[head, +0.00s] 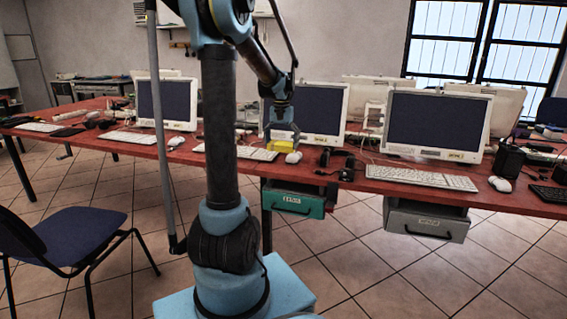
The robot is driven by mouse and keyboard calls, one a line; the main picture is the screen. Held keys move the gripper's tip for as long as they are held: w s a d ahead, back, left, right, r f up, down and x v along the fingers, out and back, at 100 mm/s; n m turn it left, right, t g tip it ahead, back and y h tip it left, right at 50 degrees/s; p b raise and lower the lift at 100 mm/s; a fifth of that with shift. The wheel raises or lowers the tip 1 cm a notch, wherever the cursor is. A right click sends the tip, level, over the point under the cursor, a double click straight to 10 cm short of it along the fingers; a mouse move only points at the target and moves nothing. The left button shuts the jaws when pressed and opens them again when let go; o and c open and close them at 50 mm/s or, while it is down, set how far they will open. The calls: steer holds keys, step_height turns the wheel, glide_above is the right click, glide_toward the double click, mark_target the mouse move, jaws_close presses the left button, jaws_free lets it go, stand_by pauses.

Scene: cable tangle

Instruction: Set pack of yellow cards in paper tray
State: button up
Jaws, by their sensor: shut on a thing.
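The pack of yellow cards (282,147) shows small and bright at the front of the red table, in front of the middle monitor. My gripper (281,136) is directly above it, pointing down, and its jaws are shut on the pack. The fingertips are small and dark here, so the exact grip is hard to see. I cannot tell whether the pack touches the table. I cannot make out a paper tray for certain; my arm and the monitors hide parts of the table.
The red table (330,180) carries several monitors, including a right one (434,125), and keyboards, including a right one (421,178). Dark small items (336,158) lie right of the pack. A teal drawer (293,201) and grey drawer (427,221) hang below. A blue chair (80,238) stands left.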

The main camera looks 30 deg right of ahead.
mark_target(281, 168)
steer(key=shift+f, duration=4.1)
steer(key=shift+f, duration=0.1)
steer(key=o, duration=0.8)
steer(key=shift+o, duration=0.2)
